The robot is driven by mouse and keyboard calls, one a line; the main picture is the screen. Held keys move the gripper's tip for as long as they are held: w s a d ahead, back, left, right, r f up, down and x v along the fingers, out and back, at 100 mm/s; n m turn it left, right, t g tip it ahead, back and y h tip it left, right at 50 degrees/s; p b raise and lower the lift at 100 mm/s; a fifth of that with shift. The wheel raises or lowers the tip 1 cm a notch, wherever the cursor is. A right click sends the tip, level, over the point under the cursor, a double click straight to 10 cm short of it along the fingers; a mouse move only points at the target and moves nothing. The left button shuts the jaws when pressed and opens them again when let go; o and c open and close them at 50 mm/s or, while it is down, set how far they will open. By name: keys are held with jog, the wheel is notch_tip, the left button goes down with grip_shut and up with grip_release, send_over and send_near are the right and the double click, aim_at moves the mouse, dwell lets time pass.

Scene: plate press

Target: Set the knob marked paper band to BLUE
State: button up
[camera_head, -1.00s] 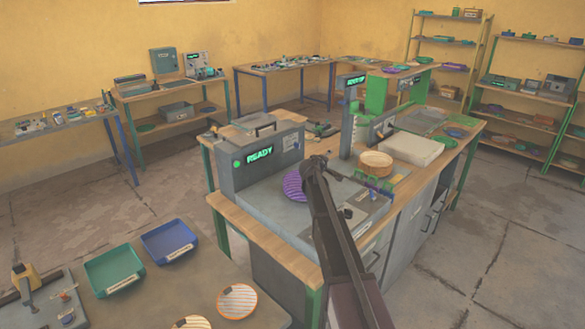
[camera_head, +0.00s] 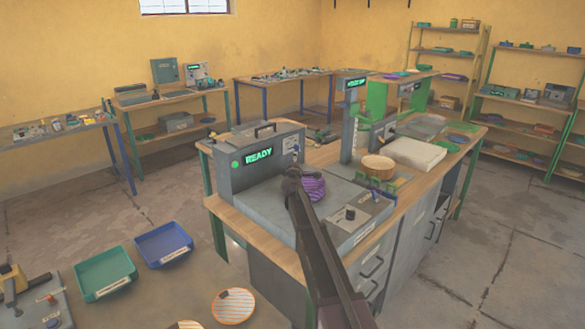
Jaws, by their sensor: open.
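A black knob (camera_head: 350,213) stands on a small grey panel on the front right of the press's flat grey bed. Labels on that panel are too small to read, so I cannot tell whether it is the paper band knob or how it is set. My gripper (camera_head: 293,176) is dark, small and open at the end of my arm, over the bed and left of the knob. It appears apart from the knob. A purple striped round thing (camera_head: 313,187) shows just right of my gripper; whether they touch cannot be told.
The press housing (camera_head: 262,160) behind the bed shows green READY. A round wooden piece (camera_head: 378,168) and a pale block (camera_head: 415,153) are further right on the bench. A green tray (camera_head: 105,272), a blue tray (camera_head: 163,244) and striped discs (camera_head: 233,306) lie at lower left.

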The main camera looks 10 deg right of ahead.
jog(key=shift+w+a+f+n+y, duration=0.15)
jog(key=shift+a+n+y, duration=0.15)
jog(key=shift+a, duration=0.2)
